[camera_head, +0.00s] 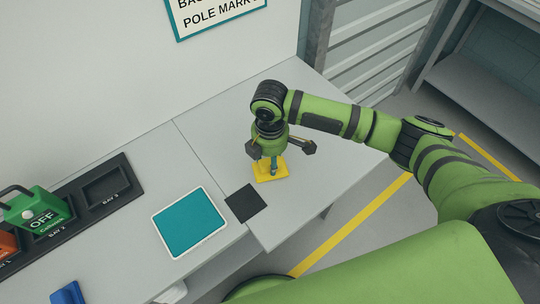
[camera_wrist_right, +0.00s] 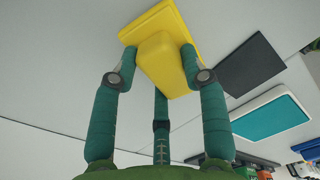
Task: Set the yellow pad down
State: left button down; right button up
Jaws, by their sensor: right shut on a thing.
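The yellow pad (camera_head: 262,173) has a flat base and a raised block on it. In the head view it is at the grey table, under my right gripper (camera_head: 273,161). In the right wrist view the fingers of my right gripper (camera_wrist_right: 163,62) are shut on the raised block of the yellow pad (camera_wrist_right: 165,68). I cannot tell whether the base touches the table or hangs just above it. My left gripper is not in view.
A black square (camera_head: 246,203) and a teal panel with a white rim (camera_head: 190,222) lie left of the pad. A black tray (camera_head: 107,187) holds a green OFF box (camera_head: 38,210). Bare table (camera_head: 215,125) surrounds the pad. A wall stands behind.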

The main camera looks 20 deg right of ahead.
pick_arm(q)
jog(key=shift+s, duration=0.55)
pick_arm(e)
jog(key=shift+f, duration=0.2)
jog(key=o, duration=1)
jog(key=shift+o, duration=0.2)
pick_arm(q)
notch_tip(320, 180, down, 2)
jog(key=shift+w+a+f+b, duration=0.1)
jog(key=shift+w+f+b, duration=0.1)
jog(key=shift+b, duration=1)
pick_arm(e)
notch_tip(320, 180, up, 12)
jog(key=shift+r, duration=0.15)
